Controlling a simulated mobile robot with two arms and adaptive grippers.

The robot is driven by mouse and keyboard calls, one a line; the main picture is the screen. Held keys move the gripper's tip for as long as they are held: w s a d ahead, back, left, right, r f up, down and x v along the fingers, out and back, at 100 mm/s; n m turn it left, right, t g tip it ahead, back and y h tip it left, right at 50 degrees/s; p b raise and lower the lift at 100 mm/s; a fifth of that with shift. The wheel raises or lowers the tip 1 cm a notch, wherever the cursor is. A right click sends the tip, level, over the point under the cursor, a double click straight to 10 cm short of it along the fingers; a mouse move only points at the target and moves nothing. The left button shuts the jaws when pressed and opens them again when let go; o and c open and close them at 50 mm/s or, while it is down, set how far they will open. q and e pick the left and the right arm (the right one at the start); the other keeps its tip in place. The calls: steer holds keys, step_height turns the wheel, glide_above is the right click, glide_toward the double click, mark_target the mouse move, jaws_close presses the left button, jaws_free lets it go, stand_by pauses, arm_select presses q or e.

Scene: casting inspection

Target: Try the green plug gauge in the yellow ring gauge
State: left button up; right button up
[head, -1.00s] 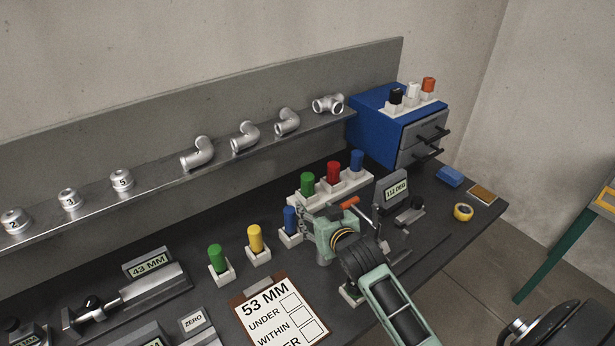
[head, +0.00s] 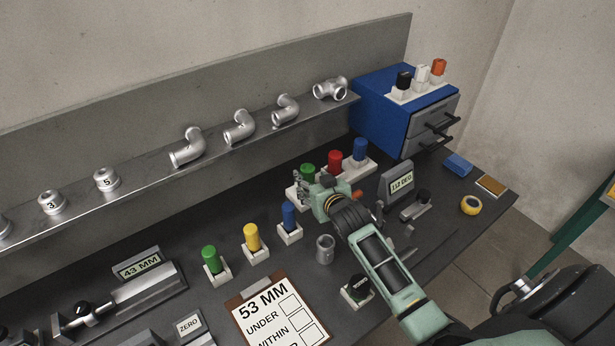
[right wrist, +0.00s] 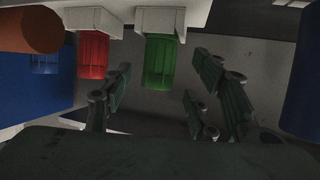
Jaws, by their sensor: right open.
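A green plug (head: 308,169) stands in a white rack at the back of the bench, left of a red plug (head: 335,161) and a blue plug (head: 360,149). My right gripper (head: 303,188) is open just in front of it. In the right wrist view the green plug (right wrist: 160,62) lies ahead between the spread fingers, apart from them. A second green plug (head: 210,259) stands in its own white block at the front left. A yellow ring (head: 471,205) lies near the bench's right edge. My left gripper is out of view.
A yellow plug (head: 252,237) and another blue plug (head: 289,217) stand in single blocks left of my right arm. A metal cup (head: 325,249) stands close to that arm. A display stand (head: 397,185) and a blue cabinet (head: 385,110) are to the right.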

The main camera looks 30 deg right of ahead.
mark_target(308, 179)
steer(key=shift+w+d+f, duration=0.15)
steer(key=shift+w+f, duration=0.1)
steer(key=shift+w, duration=0.4)
steer(key=shift+w+f, duration=0.2)
steer(key=shift+w, duration=0.15)
steer(key=shift+w+f, duration=0.1)
steer(key=shift+w, duration=0.1)
steer(key=c, duration=0.6)
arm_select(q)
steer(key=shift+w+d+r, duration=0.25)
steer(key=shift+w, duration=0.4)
arm_select(e)
steer(key=c, duration=0.7)
